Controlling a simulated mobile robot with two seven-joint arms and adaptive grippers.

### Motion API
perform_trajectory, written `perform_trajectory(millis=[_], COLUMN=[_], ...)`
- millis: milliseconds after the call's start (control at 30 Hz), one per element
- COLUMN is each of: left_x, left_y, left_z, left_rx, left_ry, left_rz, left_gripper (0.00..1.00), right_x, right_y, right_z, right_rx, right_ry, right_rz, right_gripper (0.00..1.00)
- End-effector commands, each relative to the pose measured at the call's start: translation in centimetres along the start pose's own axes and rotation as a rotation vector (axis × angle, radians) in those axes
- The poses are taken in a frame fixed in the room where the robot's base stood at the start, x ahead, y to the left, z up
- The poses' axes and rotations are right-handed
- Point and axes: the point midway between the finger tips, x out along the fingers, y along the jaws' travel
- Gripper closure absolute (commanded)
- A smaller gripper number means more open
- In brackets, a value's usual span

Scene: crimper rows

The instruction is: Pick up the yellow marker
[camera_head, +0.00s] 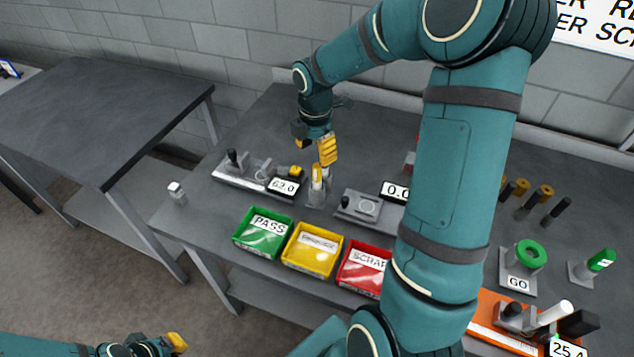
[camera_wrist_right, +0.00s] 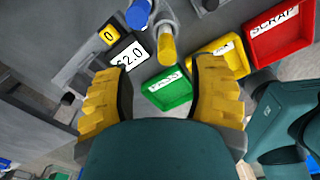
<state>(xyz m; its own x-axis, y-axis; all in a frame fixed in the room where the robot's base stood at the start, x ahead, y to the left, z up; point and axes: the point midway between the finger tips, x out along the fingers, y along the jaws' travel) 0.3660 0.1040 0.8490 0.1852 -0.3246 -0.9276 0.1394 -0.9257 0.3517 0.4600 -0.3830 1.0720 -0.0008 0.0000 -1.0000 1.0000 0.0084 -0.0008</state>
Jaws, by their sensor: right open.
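The yellow marker (camera_head: 317,172) stands upright in a small grey holder (camera_head: 316,197) on the workbench.
Green PASS (camera_head: 247,247), yellow (camera_head: 299,267) and red SCRAP (camera_head: 347,281) bins line the front edge. A gauge with a number display (camera_head: 232,180) lies left of the holder, another device (camera_head: 362,209) right. My right arm hides part of the bench.

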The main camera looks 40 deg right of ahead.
Motion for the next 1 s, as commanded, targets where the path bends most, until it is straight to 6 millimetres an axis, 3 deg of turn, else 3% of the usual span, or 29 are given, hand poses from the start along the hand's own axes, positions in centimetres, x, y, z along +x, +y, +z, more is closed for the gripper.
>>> perform_trajectory(millis=[267, 533, 867, 900, 1000], left_x=[0.3, 0.8, 0.9, 0.9, 0.9], left_y=[-0.1, -0.3, -0.3, -0.3, -0.3], left_z=[0.0, 0.1, 0.1, 0.1, 0.1], left_rx=[0.000, 0.000, 0.000, 0.000, 0.001], left_ry=[0.000, 0.000, 0.000, 0.000, 0.000], left_rz=[-0.001, -0.002, -0.002, -0.002, -0.002], left_gripper=[1.00, 1.00, 1.00, 1.00, 1.00], right_x=[2.1, 5.8, 6.3, 6.3, 6.3], right_y=[-0.3, -0.8, -0.8, -0.8, -0.8], right_z=[-0.1, -0.2, -0.2, -0.2, -0.2], right_rx=[0.001, 0.000, 0.000, 0.000, 0.000], right_ry=[0.001, 0.001, 0.001, 0.001, 0.001], right_rz=[-0.002, -0.002, 0.000, 0.000, 0.000], right_gripper=[0.43, 0.43, 0.43, 0.48, 0.83])
